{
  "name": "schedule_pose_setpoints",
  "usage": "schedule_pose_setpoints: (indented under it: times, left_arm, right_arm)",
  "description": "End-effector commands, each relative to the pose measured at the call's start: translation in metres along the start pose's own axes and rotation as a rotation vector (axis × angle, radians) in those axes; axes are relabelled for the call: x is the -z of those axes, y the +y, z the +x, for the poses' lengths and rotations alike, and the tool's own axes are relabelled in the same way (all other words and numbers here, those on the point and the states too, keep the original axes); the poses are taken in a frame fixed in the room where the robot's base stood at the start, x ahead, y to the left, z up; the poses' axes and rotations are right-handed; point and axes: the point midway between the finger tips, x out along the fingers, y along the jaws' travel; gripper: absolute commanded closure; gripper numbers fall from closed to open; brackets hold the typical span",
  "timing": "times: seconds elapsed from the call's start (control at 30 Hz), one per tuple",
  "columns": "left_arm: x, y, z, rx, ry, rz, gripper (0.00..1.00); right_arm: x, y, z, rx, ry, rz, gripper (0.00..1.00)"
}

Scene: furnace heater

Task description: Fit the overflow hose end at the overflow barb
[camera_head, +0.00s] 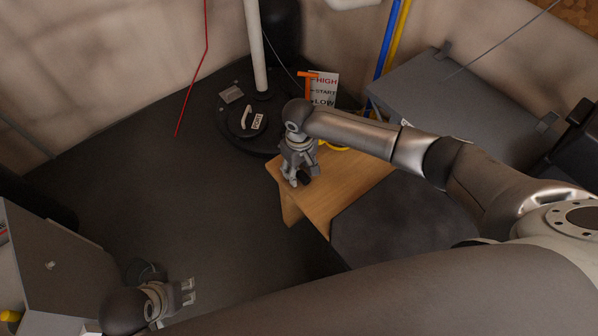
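A short yellow curve (338,147), possibly hose, shows just behind the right arm on the bench. My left gripper (188,291) is low at the left over the dark floor, with its fingertips apart and nothing visible between them. I cannot make out the overflow barb or clearly identify the overflow hose.
A round black base (237,122) with a white pole (256,45) stands behind the bench. A HIGH/START/LOW sign (324,90) has an orange lever (307,85). A grey box (440,95) is at right, a grey cabinet (50,270) at left. The floor (150,205) between is clear.

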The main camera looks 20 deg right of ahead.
Motion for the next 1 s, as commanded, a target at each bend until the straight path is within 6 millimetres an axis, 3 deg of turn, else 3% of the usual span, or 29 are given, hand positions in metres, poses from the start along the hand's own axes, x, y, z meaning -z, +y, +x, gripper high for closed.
schedule_pose_setpoints:
  times: [0.07,0.4,0.83,1.0]
  left_arm:
    - [0.000,0.000,0.000,0.000,0.000,0.000,0.60]
    - [0.000,0.000,0.000,0.000,0.001,0.000,0.60]
    - [0.001,0.000,0.000,0.000,0.004,0.000,0.60]
    - [-0.003,0.002,0.021,-0.004,-0.016,0.003,0.60]
  right_arm:
    - [0.000,0.000,0.000,0.000,0.000,0.000,0.54]
    - [0.000,0.000,0.000,0.000,0.000,0.000,0.95]
    - [0.000,0.000,-0.004,0.000,0.000,0.000,0.95]
    - [0.000,0.000,-0.016,0.000,0.000,0.000,0.95]
